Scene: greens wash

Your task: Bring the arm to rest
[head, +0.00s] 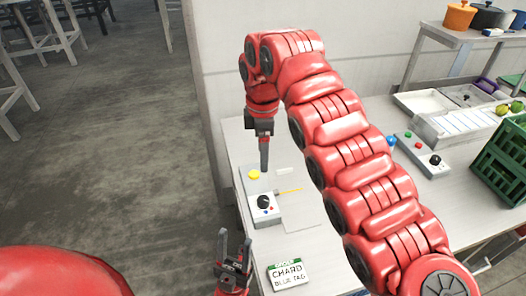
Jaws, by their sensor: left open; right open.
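My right arm, red and jointed, rises from the lower right, crosses the middle of the head view and bends down at its far end. Its gripper (264,165) points down, open and empty, over the left part of the grey worktop (305,215). I see its fingers nearly edge-on, one behind the other. My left gripper (234,238) is at the bottom, pointing up in the picture, open with its two fingers apart and nothing between them. It is by the worktop's left edge, left of the order card (288,274), which reads CHARD, BLUE TAG.
A control box (263,209) with a black knob and a yellow button (254,174) stand below the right gripper. Farther right are another knob box (434,160), a white sink unit (455,125), a green crate (499,160) and a shelf with pots (460,15). Open floor lies left.

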